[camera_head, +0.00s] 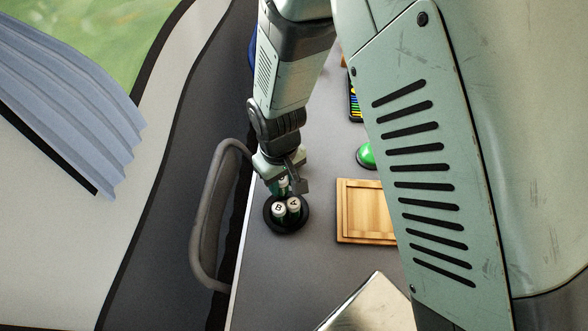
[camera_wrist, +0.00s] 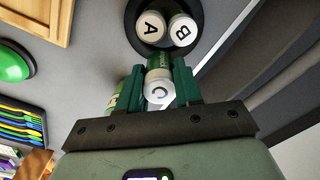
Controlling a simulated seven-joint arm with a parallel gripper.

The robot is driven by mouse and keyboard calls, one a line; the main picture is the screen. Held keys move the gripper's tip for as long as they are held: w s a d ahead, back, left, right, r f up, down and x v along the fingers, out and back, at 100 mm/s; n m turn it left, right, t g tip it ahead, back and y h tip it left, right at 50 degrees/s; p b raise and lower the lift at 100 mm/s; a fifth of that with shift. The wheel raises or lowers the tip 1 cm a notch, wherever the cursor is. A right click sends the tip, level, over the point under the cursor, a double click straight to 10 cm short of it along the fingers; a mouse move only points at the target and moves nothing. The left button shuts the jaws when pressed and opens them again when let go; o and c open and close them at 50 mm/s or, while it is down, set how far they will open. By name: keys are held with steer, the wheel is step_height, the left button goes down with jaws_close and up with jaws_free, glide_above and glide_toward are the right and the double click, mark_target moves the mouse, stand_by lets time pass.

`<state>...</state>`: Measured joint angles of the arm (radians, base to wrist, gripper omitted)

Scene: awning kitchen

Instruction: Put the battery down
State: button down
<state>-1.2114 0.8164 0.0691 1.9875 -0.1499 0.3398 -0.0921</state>
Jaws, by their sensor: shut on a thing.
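My gripper (camera_head: 284,180) is shut on a green battery with a white top marked C (camera_wrist: 158,88), which sits between the two green fingers in the wrist view. The battery also shows partly in the head view (camera_head: 283,187). It is at the edge of a round black dish (camera_head: 285,231); I cannot tell whether it touches the dish. Batteries marked A (camera_wrist: 151,27) and B (camera_wrist: 182,30) stand side by side in the dish. A yellow-green object (camera_wrist: 115,101) is partly hidden behind the left finger in the wrist view.
A wooden tray (camera_head: 366,238) lies right of the dish, with a green dome button (camera_head: 366,155) beyond it. A multicoloured item (camera_head: 354,100) is farther back. A metal block (camera_head: 372,308) stands in front. The counter's left edge and a grey handle (camera_head: 204,215) are close by.

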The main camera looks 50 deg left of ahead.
mark_target(282, 190)
steer(key=shift+f, duration=1.45)
steer(key=shift+f, duration=0.1)
steer(key=shift+f, duration=0.5)
steer(key=c, duration=0.8)
jaws_free()
steer(key=shift+o, duration=0.2)
step_height(282, 190, up, 13)
steer(key=shift+r, duration=0.1)
